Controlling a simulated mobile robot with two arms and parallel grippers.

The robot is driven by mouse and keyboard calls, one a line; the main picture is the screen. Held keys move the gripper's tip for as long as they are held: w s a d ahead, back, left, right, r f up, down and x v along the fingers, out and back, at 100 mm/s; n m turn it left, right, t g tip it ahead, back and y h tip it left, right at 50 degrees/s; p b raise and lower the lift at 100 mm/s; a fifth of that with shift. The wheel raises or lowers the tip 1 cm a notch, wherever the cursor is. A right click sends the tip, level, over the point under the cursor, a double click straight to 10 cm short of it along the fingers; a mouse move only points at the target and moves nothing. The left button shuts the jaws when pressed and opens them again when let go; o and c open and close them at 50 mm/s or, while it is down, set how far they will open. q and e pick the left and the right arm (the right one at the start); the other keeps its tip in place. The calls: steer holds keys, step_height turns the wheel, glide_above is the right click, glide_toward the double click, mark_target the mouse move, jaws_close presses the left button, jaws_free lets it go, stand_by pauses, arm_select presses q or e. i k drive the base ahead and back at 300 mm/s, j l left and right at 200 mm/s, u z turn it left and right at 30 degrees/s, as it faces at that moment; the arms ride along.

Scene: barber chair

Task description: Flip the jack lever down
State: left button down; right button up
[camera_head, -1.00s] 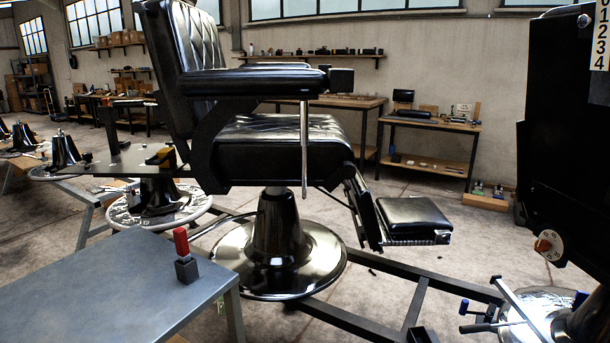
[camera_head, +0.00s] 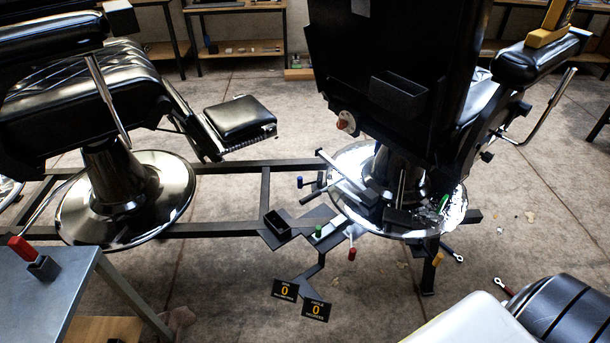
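I cannot tell for sure which part is the jack lever. A silver bar (camera_head: 345,180) slants across the round chrome base (camera_head: 450,212). A long silver lever (camera_head: 106,98) hangs from the left chair's armrest, and another (camera_head: 550,108) is beside the right chair's armrest. A white and black rounded part at the lower right looks like my own arm. Neither gripper shows.
The left barber chair (camera_head: 80,85) stands on a chrome base (camera_head: 165,205). A dark floor frame (camera_head: 225,170) joins the bases. A metal table (camera_head: 45,285) with a red-handled item (camera_head: 22,248) is at lower left. Two black signs reading 0 (camera_head: 285,290) are low in the middle. Open floor lies around them.

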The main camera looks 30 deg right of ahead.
mark_target(351, 231)
steer(key=z, duration=1)
